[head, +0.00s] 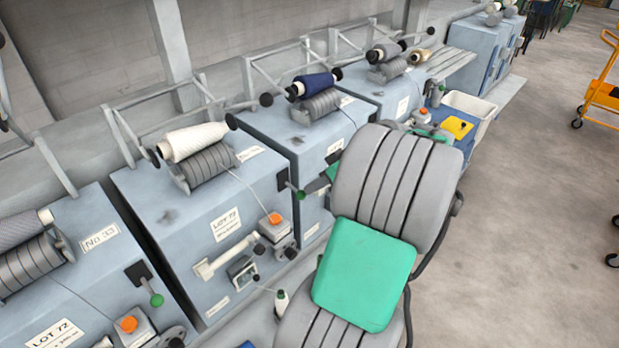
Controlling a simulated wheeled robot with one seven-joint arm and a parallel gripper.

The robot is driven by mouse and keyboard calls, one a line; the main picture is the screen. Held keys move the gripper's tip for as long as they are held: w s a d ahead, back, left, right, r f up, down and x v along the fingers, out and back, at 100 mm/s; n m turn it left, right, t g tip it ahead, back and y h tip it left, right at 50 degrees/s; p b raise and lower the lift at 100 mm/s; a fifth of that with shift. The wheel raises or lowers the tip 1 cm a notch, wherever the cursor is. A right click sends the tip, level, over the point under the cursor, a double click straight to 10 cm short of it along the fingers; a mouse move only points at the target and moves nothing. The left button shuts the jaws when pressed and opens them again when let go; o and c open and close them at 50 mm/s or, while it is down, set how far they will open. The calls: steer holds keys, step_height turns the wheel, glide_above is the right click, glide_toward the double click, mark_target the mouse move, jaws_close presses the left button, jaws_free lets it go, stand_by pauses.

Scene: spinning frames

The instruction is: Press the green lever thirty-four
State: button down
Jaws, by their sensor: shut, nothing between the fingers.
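A green ball-ended lever (299,193) sticks out from a dark slot at the right edge of the middle blue-grey winding unit (165,205). That unit's number label (250,153) is too small to read. Another green lever (156,299) sits at the right edge of the unit labelled No 33 (75,260), tilted downward. My grey ribbed arm with its green panel fills the lower middle and right, just right of the middle unit's lever. I cannot make out my gripper; it is hidden or out of frame.
Yarn cones, one white (194,141) and one dark blue (315,84), lie on the units' tops. Orange buttons (274,218) sit low on the fronts. A white bin (470,108) stands farther along. An orange cart (602,92) is at right; the floor between is clear.

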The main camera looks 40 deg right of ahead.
stand_by(0.3)
steer(key=shift+r+p, duration=0.7)
steer(key=shift+p, duration=0.15)
steer(key=s+d+r+p, duration=0.3)
steer(key=s+d+r, duration=0.2)
steer(key=s, duration=0.5)
step_height(320, 180, up, 2)
steer(key=shift+d+r, duration=0.15)
steer(key=shift+d, duration=0.2)
